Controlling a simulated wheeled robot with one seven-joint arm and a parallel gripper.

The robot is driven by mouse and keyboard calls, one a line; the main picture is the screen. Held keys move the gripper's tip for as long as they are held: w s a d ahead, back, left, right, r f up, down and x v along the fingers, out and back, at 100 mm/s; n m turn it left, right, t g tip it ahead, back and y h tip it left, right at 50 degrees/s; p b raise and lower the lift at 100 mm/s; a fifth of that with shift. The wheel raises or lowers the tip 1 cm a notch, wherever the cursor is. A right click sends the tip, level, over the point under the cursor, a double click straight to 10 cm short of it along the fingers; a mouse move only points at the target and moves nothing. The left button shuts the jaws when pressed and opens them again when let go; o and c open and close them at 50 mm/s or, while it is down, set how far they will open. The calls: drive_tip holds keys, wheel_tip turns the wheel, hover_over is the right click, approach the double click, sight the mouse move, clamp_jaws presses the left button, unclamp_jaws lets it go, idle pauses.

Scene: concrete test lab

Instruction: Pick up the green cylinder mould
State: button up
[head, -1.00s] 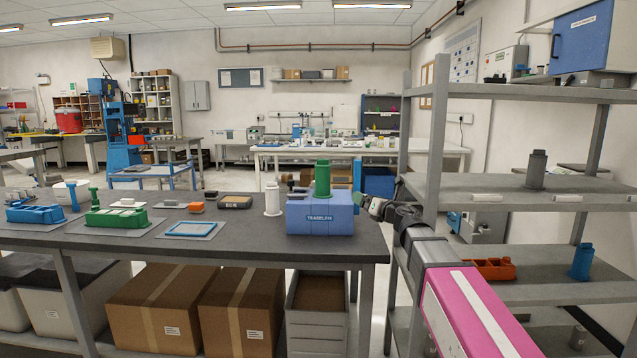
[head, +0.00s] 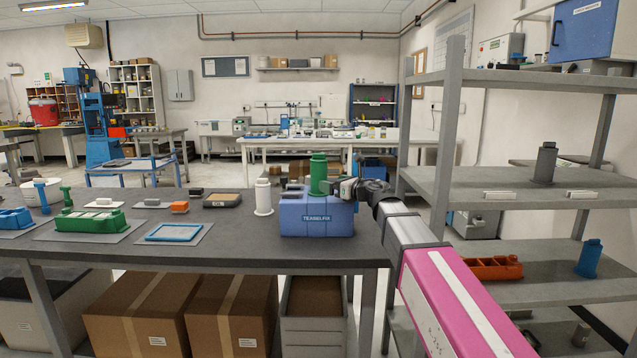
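The green cylinder mould (head: 319,174) stands upright at the top of the blue box (head: 316,220) lettered on its front. The box is at the right end of the dark bench. My gripper (head: 338,188) reaches in from the right at the mould's lower right side. It looks very close to the mould or touching it. The fingers are small and dark and partly lost against the mould, so I cannot tell whether they are open or shut.
A white cylinder (head: 263,197) stands just left of the blue box. Green moulds (head: 95,220), a blue frame (head: 180,232) and small parts lie further left on the bench (head: 235,258). A grey shelf rack (head: 450,130) stands close to my arm on the right.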

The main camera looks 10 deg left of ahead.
sight(318, 178)
drive_tip(key=x, duration=0.8)
drive_tip(key=shift+w+r, duration=0.15)
drive_tip(key=shift+w, duration=0.05)
drive_tip(key=c, duration=1.1)
